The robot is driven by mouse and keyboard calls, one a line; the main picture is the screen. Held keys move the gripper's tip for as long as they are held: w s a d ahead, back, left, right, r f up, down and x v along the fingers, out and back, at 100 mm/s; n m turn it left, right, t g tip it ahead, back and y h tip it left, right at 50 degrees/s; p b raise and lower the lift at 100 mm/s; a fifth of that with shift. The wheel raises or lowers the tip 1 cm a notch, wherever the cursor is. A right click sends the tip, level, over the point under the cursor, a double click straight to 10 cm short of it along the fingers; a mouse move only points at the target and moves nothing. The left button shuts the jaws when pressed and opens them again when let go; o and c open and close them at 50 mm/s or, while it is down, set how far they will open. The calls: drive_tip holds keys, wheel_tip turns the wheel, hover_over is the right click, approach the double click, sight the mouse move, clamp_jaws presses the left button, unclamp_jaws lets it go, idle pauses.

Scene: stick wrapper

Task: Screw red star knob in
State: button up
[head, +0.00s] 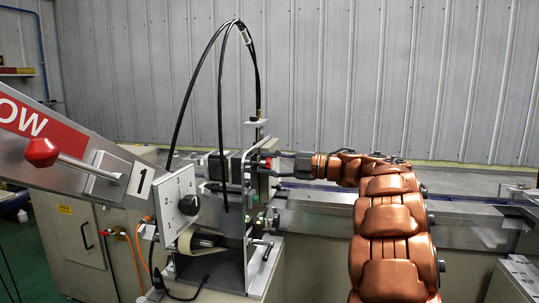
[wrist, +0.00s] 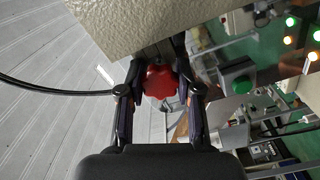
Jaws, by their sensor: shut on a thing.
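The red star knob (wrist: 159,80) is between the two fingers of my gripper (wrist: 160,88) in the wrist view. The fingers are shut on it, one on each side. In the head view my gripper (head: 282,165) reaches in from the right to the side of the metal machine, and a small red part of the knob (head: 266,163) shows at its tips. The knob sits close to the machine's face; its thread is hidden, so I cannot tell how deep it is.
A red-ended lever (head: 41,152) and a dial panel (head: 180,205) with a black knob stand at the left. Black cables (head: 219,100) arch above the machine. A green button (wrist: 238,86) is right of my gripper. A metal conveyor rail (head: 320,222) runs below my arm.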

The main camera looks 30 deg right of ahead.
drive_tip(key=shift+r+m+p, duration=0.2)
drive_tip(key=shift+m+p, duration=1.8)
drive_tip(key=shift+p, duration=2)
drive_tip(key=m+p, duration=0.2)
drive_tip(key=p, duration=0.3)
drive_tip(key=shift+m+p, duration=0.3)
drive_tip(key=shift+m+p, duration=0.5)
drive_tip(key=shift+p, duration=0.7)
drive_tip(key=m+p, duration=0.2)
drive_tip(key=p, duration=0.2)
drive_tip(key=shift+p, duration=0.4)
drive_tip(key=shift+m+p, duration=0.7)
drive_tip(key=shift+p, duration=0.5)
drive_tip(key=shift+m+p, duration=0.6)
drive_tip(key=shift+p, duration=0.6)
drive_tip(key=shift+p, duration=0.4)
drive_tip(key=shift+f+m+p, duration=0.2)
drive_tip(key=shift+m+p, duration=0.25)
drive_tip(key=shift+m, duration=0.35)
